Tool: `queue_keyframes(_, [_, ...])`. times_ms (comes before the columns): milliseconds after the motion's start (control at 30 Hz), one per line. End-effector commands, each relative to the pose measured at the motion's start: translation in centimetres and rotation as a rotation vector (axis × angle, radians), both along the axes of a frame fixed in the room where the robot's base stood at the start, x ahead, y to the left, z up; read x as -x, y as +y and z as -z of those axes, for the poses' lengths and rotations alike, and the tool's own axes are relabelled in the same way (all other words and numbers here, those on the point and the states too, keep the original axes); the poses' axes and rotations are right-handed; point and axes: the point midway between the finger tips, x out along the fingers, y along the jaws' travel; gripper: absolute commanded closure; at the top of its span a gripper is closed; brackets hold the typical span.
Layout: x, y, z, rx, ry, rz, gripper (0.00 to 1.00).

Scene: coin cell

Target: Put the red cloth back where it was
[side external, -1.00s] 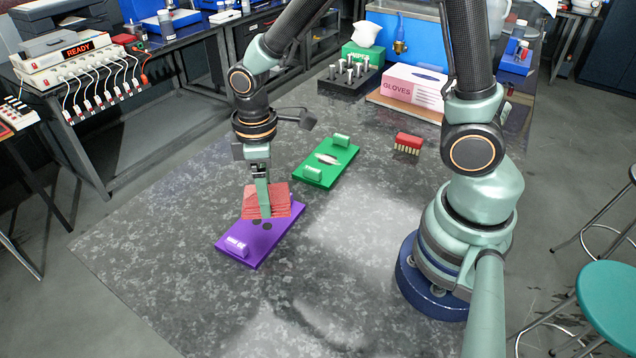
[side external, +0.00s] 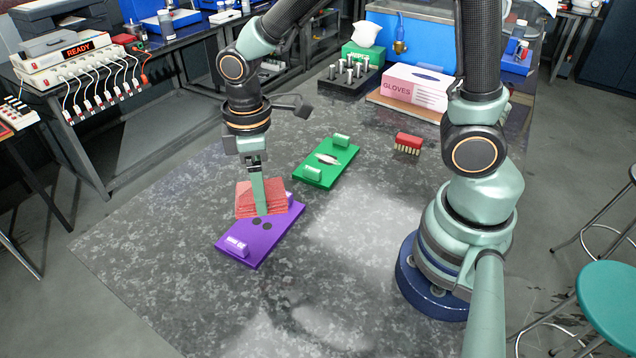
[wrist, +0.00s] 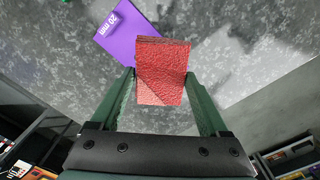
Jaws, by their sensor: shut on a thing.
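The red cloth (side external: 244,198), a folded rectangular pad, hangs in my gripper (side external: 260,205). In the wrist view the cloth (wrist: 163,65) lies between the two green fingers of my gripper (wrist: 160,78), which are shut on it. In the side view it appears over the far left end of the purple board (side external: 275,243) and seems held above it. It hides part of the board's far end. Two dark round spots (side external: 256,222) show on the board, just in front of the cloth. The purple board (wrist: 128,32) also shows beyond the cloth in the wrist view, with white lettering.
A green board (side external: 320,176) with a pale lens-shaped piece (side external: 327,159) lies behind and to the right. A red brush-like block (side external: 408,143), a glove box (side external: 414,87) and a black rack (side external: 348,82) stand farther back. The table's front and left are clear.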

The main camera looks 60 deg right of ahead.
Motion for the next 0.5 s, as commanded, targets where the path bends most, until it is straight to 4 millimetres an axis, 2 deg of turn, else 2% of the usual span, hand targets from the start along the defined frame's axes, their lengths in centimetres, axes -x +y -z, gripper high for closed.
queue_keyframes(167, [2.9,5.3,-3.0,-0.003,-0.008,-0.235,0.82])
queue_keyframes(300, [6.4,9.1,-5.5,-0.004,-0.008,-0.441,0.82])
queue_keyframes(500, [11.0,12.3,-8.3,-0.002,-0.005,-0.673,0.82])
